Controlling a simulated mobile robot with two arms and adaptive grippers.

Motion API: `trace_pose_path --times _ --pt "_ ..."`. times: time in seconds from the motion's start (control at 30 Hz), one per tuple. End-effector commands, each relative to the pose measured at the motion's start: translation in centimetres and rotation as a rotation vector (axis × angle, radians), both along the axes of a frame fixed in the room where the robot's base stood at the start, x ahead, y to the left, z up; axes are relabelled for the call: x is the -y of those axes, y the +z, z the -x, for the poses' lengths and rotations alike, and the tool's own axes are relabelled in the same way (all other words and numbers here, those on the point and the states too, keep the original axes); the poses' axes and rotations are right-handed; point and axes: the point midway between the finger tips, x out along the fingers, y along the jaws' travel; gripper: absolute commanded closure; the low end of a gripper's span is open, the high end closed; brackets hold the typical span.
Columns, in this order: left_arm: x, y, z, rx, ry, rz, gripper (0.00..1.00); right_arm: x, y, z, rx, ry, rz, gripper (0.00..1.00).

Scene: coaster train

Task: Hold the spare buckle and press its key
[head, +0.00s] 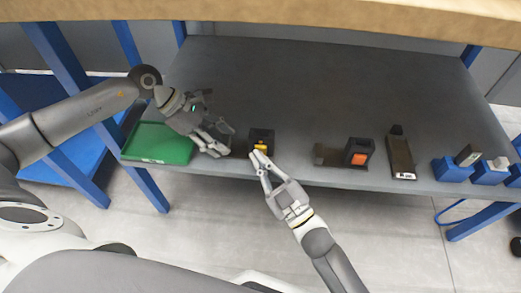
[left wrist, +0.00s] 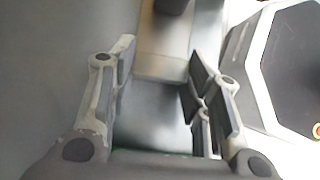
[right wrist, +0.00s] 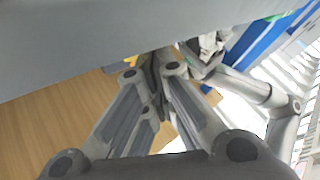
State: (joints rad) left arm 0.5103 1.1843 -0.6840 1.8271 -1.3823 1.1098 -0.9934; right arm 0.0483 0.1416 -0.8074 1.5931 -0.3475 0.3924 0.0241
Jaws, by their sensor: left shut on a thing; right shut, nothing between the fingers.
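The buckle with the yellow key (head: 262,135) is a black block near the front edge of the grey table, with a flat plate reaching left from it. My left gripper (head: 222,148) is shut on that plate, which lies between its fingers in the left wrist view (left wrist: 163,58). My right gripper (head: 257,156) is shut and empty, its tips close in front of the yellow key (head: 260,147). Whether they touch the key I cannot tell. In the right wrist view a bit of yellow (right wrist: 131,62) shows beside the closed fingertips (right wrist: 152,65).
A green tray (head: 158,158) lies at the table's left. To the right stand a black buckle with an orange key (head: 359,158), a dark upright block (head: 400,155) and blue holders (head: 450,171) with small parts. The table (head: 300,85) behind is clear.

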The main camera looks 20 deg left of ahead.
Motion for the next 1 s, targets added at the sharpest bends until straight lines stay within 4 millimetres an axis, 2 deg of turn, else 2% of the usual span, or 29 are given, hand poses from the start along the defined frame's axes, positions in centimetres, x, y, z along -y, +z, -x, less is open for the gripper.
trace_pose_path --times 0.2,0.6,1.0 --pt "0.0 -0.1 0.1 -0.001 -0.002 0.0 1.0 0.3 -0.1 1.2 -0.001 -0.001 0.001 1.0" --pt "0.0 -0.1 0.1 -0.001 -0.002 0.0 1.0 0.4 -0.1 1.6 -0.001 0.0 0.001 1.0" --pt "0.0 -0.1 0.1 -0.002 -0.001 0.0 1.0 1.3 -0.1 5.3 -0.001 0.0 0.0 1.0"
